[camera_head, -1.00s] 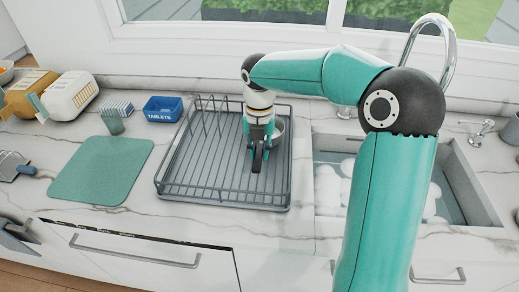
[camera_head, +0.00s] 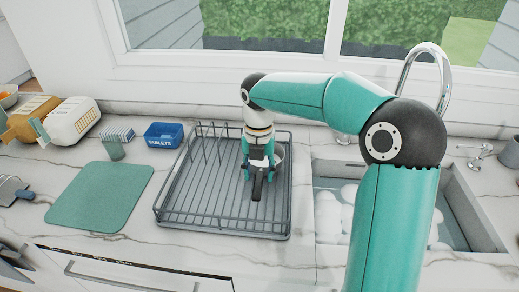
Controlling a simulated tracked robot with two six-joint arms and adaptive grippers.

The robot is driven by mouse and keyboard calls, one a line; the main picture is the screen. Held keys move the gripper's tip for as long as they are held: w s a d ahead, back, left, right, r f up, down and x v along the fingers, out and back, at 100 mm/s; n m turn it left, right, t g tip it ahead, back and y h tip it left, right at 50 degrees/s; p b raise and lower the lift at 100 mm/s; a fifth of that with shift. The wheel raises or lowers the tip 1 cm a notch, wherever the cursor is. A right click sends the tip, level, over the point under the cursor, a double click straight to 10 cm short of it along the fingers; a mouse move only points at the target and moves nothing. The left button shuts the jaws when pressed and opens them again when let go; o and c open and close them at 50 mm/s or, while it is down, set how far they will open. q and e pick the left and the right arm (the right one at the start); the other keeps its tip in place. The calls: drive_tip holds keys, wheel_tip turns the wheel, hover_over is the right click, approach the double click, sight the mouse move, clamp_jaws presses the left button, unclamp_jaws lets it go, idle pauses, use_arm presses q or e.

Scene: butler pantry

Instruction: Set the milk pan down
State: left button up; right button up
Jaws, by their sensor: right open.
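The milk pan (camera_head: 279,155) is in the grey dish rack (camera_head: 224,233). Its pale round body shows partly behind my right gripper, and its dark handle (camera_head: 257,187) points toward the front of the rack. My right gripper (camera_head: 258,172) is open, pointing down right at the handle, with its fingers around or just above it; I cannot tell whether they touch it. The gripper and wrist hide much of the pan. My left gripper is not in view.
A sink (camera_head: 462,205) with foam lies right of the rack, with a tall tap (camera_head: 443,75) behind. A green mat (camera_head: 100,197) lies bare on the left.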

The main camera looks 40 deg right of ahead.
wheel_tip(320, 180, up, 10)
drive_tip(key=shift+p, duration=0.45)
